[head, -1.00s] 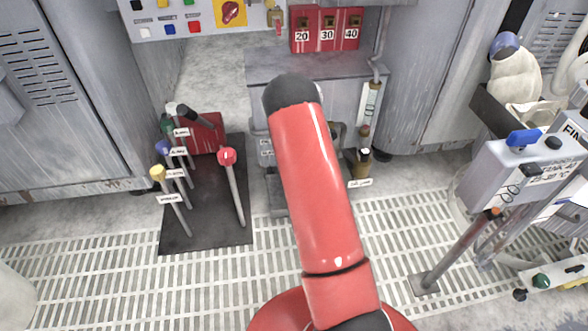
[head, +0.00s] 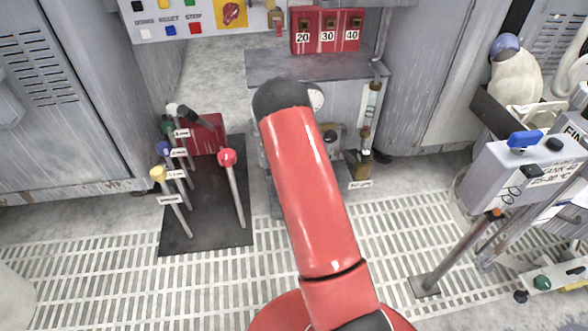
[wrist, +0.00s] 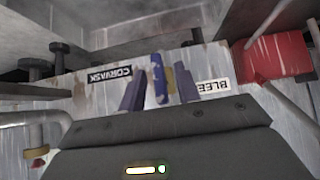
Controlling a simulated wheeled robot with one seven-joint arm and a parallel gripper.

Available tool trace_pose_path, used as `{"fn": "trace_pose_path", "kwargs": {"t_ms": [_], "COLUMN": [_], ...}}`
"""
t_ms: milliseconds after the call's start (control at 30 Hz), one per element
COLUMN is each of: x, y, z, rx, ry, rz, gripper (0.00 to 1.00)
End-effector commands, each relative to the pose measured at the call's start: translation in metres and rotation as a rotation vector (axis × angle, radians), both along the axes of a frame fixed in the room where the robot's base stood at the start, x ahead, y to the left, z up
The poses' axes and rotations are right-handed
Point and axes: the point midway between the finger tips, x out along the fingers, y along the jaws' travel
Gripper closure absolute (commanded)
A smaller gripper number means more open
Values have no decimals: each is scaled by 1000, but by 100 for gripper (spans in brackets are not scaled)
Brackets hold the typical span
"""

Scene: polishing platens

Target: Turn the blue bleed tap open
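In the wrist view, the blue tap handle (wrist: 158,80) stands upright beside a brass-coloured part (wrist: 169,82), just left of a label (wrist: 213,87) reading "BLEE…". My gripper (wrist: 160,92) is open, with one dark finger on each side of the handle. A gap shows between the left finger and the handle. The right finger is close to the brass part, and I cannot tell whether they touch. In the head view my red arm covers the gripper and this tap.
A "CORVASK" plate (wrist: 110,74) and a red block (wrist: 270,58) flank the tap. In the head view, levers with coloured knobs (head: 228,157) stand left of my arm. Red number boxes (head: 327,30) are behind. Another blue handle (head: 524,138) sits on a grey box at right.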

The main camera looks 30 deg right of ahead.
Motion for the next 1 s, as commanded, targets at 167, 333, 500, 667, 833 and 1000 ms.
{"fn": "trace_pose_path", "kwargs": {"t_ms": [167,333,500,667,833,1000], "x": [-1,-12,-33,-47,-53,-53], "y": [0,4,10,14,16,16], "z": [1,15,37,51,55,55], "rx": [0,2,1,0,0,0], "ry": [0,-2,-1,-1,1,0], "rz": [0,-1,-1,-1,0,0], "gripper": [67,67,67,67,67,67]}}
